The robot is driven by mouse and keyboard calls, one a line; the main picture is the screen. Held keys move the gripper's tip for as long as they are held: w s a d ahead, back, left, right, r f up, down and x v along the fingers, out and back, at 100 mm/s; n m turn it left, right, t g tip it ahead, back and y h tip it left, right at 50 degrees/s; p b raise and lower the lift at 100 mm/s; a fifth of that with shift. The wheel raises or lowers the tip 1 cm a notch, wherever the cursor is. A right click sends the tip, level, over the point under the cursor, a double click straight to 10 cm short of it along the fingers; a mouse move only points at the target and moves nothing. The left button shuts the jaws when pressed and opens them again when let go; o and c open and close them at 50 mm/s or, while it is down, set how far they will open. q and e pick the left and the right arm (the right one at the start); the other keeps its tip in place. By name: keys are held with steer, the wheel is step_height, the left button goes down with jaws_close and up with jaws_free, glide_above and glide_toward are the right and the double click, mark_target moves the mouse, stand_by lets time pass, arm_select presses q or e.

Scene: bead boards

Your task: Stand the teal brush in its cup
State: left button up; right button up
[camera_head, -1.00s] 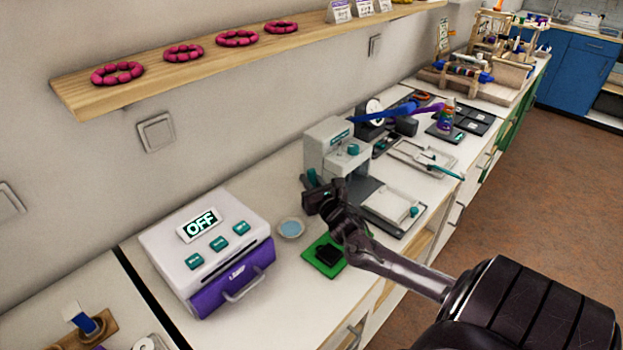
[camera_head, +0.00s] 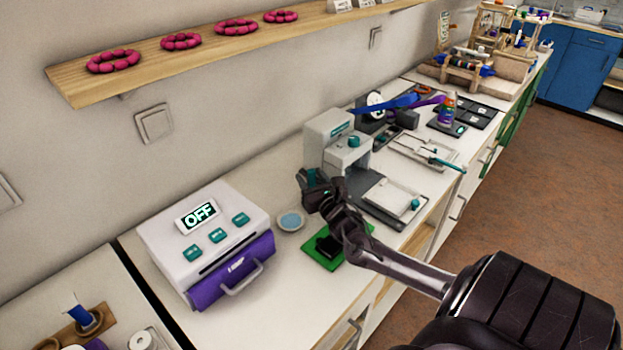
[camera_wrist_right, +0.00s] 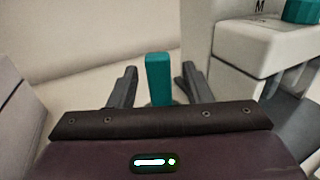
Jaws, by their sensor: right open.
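A teal upright piece (camera_wrist_right: 158,80), which looks like the teal brush, stands between the fingers of my right gripper (camera_wrist_right: 158,71) in the right wrist view. A gap shows on each side of it, so the fingers are open around it and apart from it. In the head view, my right gripper (camera_head: 312,186) is above the counter, in front of the grey-white press. Only a little teal shows at its fingers there. The lower end of the brush is hidden behind the gripper body. I cannot make out the cup. My left gripper is out of view.
The grey-white press (camera_head: 328,135) stands just behind the gripper. A white machine reading OFF (camera_head: 170,222) is at the left. A pale blue dish (camera_head: 291,221) and a green board (camera_head: 320,262) lie nearby. A wooden shelf (camera_head: 205,62) with pink rings hangs above.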

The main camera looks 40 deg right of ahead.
steer(key=shift+s, duration=0.1)
steer(key=v, duration=0.7)
steer(key=shift+s+a, duration=0.1)
steer(key=shift+s, duration=0.2)
stand_by(0.3)
